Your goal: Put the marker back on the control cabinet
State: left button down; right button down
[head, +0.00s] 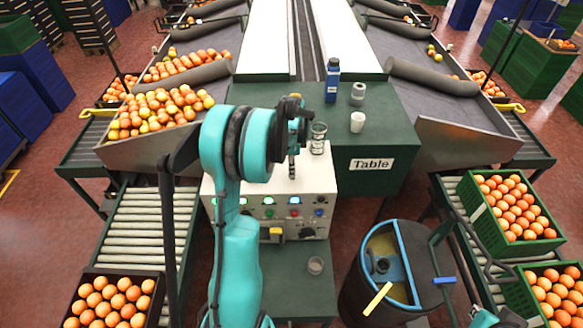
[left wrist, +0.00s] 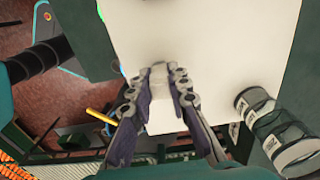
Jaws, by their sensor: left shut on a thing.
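The control cabinet (head: 320,185) is a white box with coloured buttons on its front, in the middle of the head view. Its bare white top (left wrist: 215,40) fills the upper middle of the left wrist view. My left gripper (head: 292,165) is over the cabinet top, its fingers pointing down. In the left wrist view its fingertips (left wrist: 164,78) are close together on a pale, slim thing, which I take to be the marker (left wrist: 158,88). The fingers hide much of it, and I cannot tell whether it touches the top. My right arm shows only at the bottom right edge; its jaw state is unclear.
A clear glass (head: 318,138) stands close right of my left gripper. A blue bottle (head: 332,80), a jar (head: 357,94) and a white cup (head: 357,122) stand on the green table (head: 395,120). A dark bin (head: 350,290) is right of the cabinet. Crates of oranges flank both sides.

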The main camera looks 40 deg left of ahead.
pick_arm(q)
jog(key=shift+f+b, duration=0.35)
jog(key=shift+f, duration=0.15)
jog(key=c, duration=1)
grip_release()
jog(key=shift+o, duration=0.2)
jog(key=shift+r+p, duration=2.5)
jog(key=shift+r, duration=1.55)
jog(key=shift+d, duration=0.1)
